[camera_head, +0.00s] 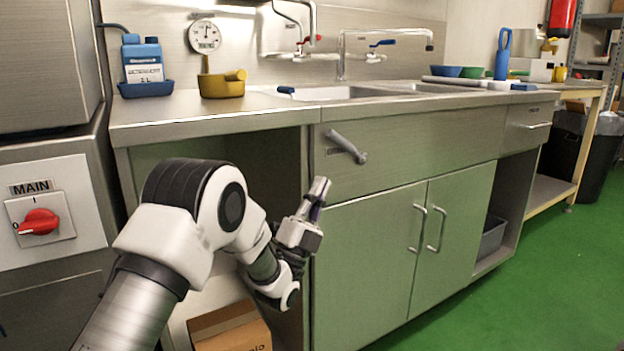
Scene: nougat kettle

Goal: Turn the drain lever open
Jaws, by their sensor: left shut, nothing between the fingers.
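The drain lever (346,146) is a grey handle on the front panel of the steel sink cabinet, under the counter edge. It slants from upper left down to lower right, with a small dark label beside its lower left. My left gripper (321,187) is just below and to the left of the lever, pointing up, with its fingers together and nothing between them. A gap shows between the fingertips and the lever in the picture; the depth between them is hard to judge. My right gripper is not in view.
The cabinet doors (420,240) with two bar handles are closed. An open bay lies behind my left arm, with a cardboard box (229,328) low down. A red MAIN switch (38,222) is at the left. Green floor (540,290) is clear at the right.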

